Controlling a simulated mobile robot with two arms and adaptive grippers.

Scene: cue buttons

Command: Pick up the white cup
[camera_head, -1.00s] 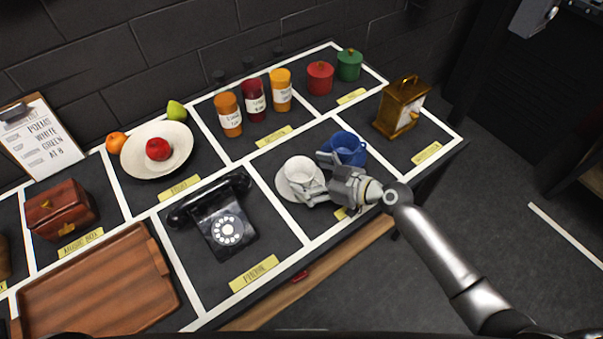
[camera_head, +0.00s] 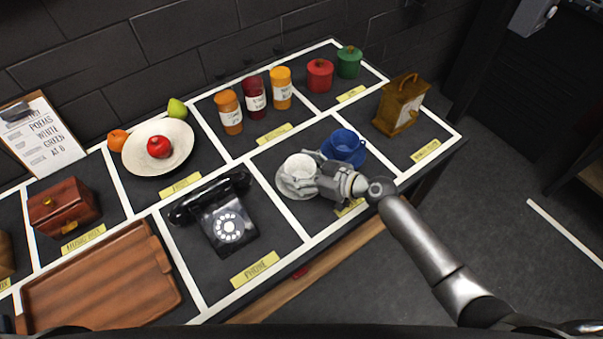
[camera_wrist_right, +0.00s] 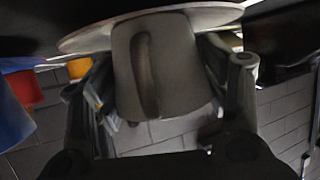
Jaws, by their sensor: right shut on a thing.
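The white cup (camera_head: 297,166) is upright over its white saucer (camera_head: 284,189) at the middle right of the counter. My right gripper (camera_head: 309,178) reaches it from the right and is shut on it. In the right wrist view the white cup (camera_wrist_right: 180,62) sits between the two fingers of the right gripper (camera_wrist_right: 160,95), its handle facing the camera. The saucer (camera_wrist_right: 215,17) shows behind it there. I cannot tell whether the cup still touches the saucer. My left gripper is not in view.
A blue cup (camera_head: 345,143) stands close behind my right gripper. A black phone (camera_head: 216,216) is at the left, and a golden box clock (camera_head: 398,108) at the right. Several jars stand behind. A wooden tray (camera_head: 98,275) lies at the front left.

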